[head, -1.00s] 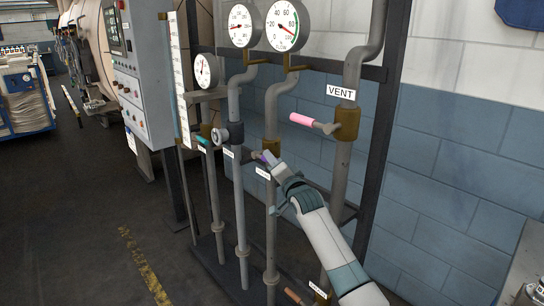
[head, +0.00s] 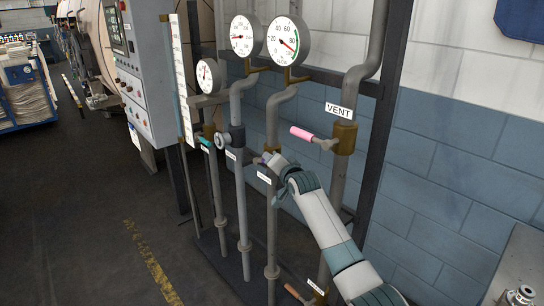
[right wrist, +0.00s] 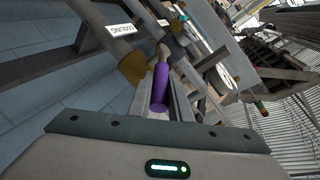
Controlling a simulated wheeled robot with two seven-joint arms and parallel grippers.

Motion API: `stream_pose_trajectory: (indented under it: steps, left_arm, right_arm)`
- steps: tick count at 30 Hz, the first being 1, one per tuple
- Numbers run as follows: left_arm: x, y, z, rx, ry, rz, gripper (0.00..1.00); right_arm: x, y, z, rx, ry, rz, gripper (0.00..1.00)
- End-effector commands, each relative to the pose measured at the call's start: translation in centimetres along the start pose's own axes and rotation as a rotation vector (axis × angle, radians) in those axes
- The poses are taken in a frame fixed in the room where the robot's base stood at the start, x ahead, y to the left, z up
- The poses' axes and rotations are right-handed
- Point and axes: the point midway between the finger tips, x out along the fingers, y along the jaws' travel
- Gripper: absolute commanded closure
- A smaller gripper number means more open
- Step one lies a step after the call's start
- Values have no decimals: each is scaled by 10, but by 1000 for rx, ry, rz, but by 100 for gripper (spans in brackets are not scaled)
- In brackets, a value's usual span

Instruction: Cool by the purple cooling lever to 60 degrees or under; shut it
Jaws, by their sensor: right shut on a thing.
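The purple cooling lever (right wrist: 160,88) lies between the two jaws of my right gripper (right wrist: 158,100), which is shut on it. Its stem runs to a brass valve body (right wrist: 133,66) beside the COOLING label (right wrist: 121,30). In the head view my right gripper (head: 268,160) is at this lever on the middle pipe and covers most of it. Three round gauges stand above: a small one (head: 207,76), a middle one (head: 246,36) and a flow gauge (head: 288,41). The flow needle points to the lower right. I cannot read a temperature. My left gripper is out of view.
A pink lever (head: 302,133) by the VENT label (head: 339,110) sits to the upper right of my gripper. A teal lever (head: 206,142) is to the left, and a brown handle (head: 293,291) is low down. A control cabinet (head: 140,75) stands at the left.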

Motion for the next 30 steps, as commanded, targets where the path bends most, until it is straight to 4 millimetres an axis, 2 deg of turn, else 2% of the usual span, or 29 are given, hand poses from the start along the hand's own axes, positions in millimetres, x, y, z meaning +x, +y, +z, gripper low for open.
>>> stream_pose_trajectory:
  steps: [1, 12, 20, 30]
  left_arm:
    - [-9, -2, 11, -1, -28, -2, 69]
    - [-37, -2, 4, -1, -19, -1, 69]
    - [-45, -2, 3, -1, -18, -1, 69]
    - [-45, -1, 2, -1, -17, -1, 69]
  right_arm:
    - [0, -5, -4, -5, -10, 14, 100]
    - [3, -12, -8, -42, -74, 103, 100]
    - [4, -13, -8, -55, -97, 136, 100]
    - [5, -12, -8, -59, -101, 142, 100]
